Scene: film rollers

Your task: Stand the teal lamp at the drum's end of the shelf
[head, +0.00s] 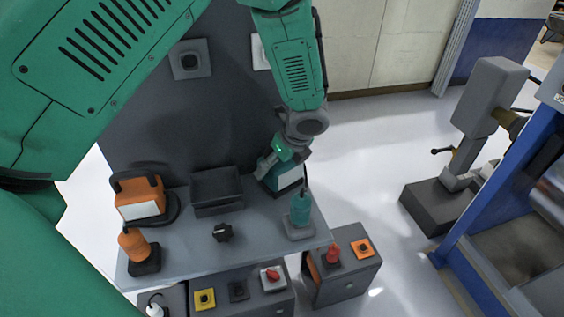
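A teal box-shaped body with a white face (287,181), which looks like the teal lamp, is at the back of the grey shelf (190,258), right of a dark bin. My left gripper (279,163) comes down from above at its top and hides its upper part. Whether the fingers are closed on it, and whether it rests on the shelf, I cannot tell. A separate teal cylinder (301,208) stands upright on a grey square base near the shelf's right end. I cannot make out the drum with certainty. My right gripper is not in view.
An orange box with a black handle (139,199) and an orange cylinder on a dark base (133,243) stand at the shelf's left. The dark bin (217,192) and a small black knob (222,232) are in the middle. A blue-framed machine (510,160) stands at right.

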